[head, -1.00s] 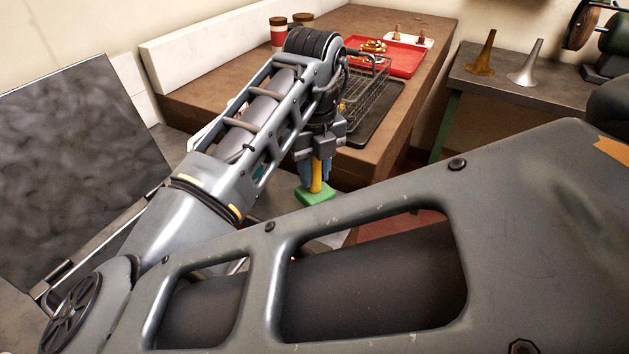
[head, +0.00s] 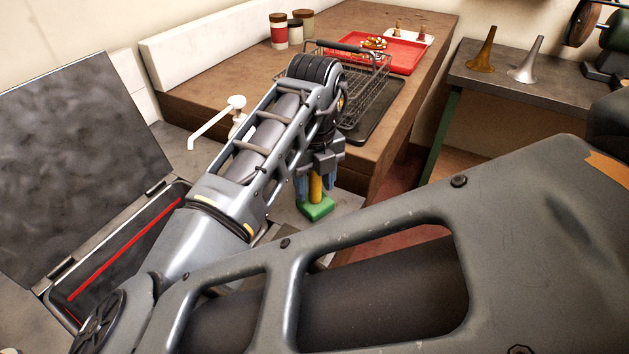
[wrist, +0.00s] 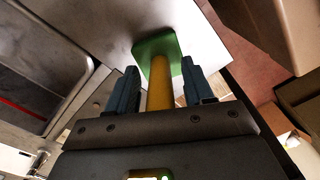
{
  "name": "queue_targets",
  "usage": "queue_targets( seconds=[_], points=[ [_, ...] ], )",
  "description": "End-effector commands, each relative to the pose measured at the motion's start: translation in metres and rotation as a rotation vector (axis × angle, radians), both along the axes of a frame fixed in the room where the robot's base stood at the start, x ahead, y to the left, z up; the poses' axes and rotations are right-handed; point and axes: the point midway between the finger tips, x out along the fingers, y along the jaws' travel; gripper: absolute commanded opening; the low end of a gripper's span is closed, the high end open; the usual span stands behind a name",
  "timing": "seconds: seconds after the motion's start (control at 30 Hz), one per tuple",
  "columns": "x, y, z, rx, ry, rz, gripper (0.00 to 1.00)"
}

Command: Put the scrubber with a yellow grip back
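The scrubber (head: 316,208) has a yellow grip and a green block-shaped head. My gripper (head: 315,186) is shut around the yellow grip, with the green head hanging below the fingers. In the wrist view the yellow grip (wrist: 161,85) runs between the two blue-grey fingers of my gripper (wrist: 161,88). The green head shows beyond the fingertips, over a light grey surface. I cannot tell whether the head touches that surface.
An open-lidded basin (head: 130,245) with a red strip inside lies at left, beside a white tap (head: 236,103). A wire rack (head: 362,85) stands on a black mat (head: 378,118) on the brown counter (head: 215,75). A red tray (head: 397,52) and several jars are behind.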

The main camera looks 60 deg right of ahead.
Motion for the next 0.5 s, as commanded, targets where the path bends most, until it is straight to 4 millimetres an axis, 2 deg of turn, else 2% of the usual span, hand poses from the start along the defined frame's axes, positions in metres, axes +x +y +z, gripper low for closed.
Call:
queue_targets(
  seconds=[0.33,0.5],
  points=[
    [0.000,0.000,0.007,-0.001,-0.001,0.000,0.51],
    [0.001,0.000,0.034,0.000,-0.004,-0.002,0.51]
  ],
)
